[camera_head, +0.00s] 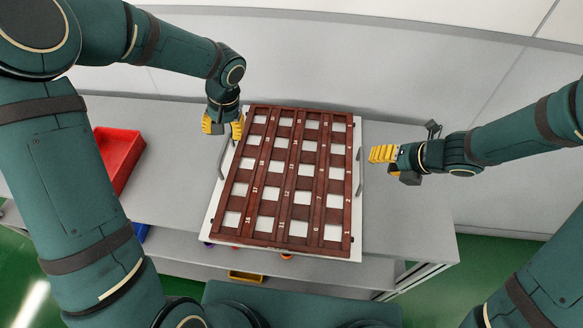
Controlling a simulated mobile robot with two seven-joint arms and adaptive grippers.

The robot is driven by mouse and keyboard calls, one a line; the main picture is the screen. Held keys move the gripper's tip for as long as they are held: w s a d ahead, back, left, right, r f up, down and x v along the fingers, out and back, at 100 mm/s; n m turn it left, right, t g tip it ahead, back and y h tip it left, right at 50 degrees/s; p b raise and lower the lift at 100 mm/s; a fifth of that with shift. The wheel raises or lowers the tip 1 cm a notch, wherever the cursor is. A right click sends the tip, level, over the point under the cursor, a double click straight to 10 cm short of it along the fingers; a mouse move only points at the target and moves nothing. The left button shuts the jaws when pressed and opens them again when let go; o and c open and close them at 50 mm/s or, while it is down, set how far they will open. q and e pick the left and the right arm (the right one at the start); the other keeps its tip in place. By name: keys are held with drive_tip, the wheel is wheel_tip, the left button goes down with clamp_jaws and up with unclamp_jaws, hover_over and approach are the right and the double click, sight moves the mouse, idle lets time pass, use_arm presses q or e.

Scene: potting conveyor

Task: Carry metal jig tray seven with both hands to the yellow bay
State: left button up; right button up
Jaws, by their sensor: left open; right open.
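A tray with a light metal-looking base plate (358,140) and a reddish-brown numbered grid (297,178) lies on the grey table. It has a bar handle on its left side (224,158) and another on its right side (360,173). My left gripper (223,126) is open, with yellow fingertips near the tray's upper left edge, close to the left handle. My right gripper (384,155) is open, just right of the right handle. Neither gripper visibly holds anything. I cannot pick out a yellow bay in this view.
A red bin (119,158) stands on the grey table (405,215) at the left. A wall rises behind the table. The table right of the tray is clear.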

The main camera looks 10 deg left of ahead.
sight(224, 149)
use_arm(q)
drive_tip(key=f, duration=0.3)
drive_tip(key=a+f, duration=0.1)
drive_tip(key=f, duration=0.4)
drive_tip(key=shift+a+f, duration=0.3)
drive_tip(key=shift+a, duration=0.1)
use_arm(e)
drive_tip(key=x, duration=0.8)
drive_tip(key=shift+w+a+f, duration=0.1)
drive_tip(key=shift+a+f, duration=0.05)
drive_tip(key=shift+f, duration=0.15)
use_arm(q)
drive_tip(key=shift+o, duration=0.2)
use_arm(e)
drive_tip(key=shift+o, duration=0.2)
use_arm(q)
clamp_jaws()
use_arm(e)
clamp_jaws()
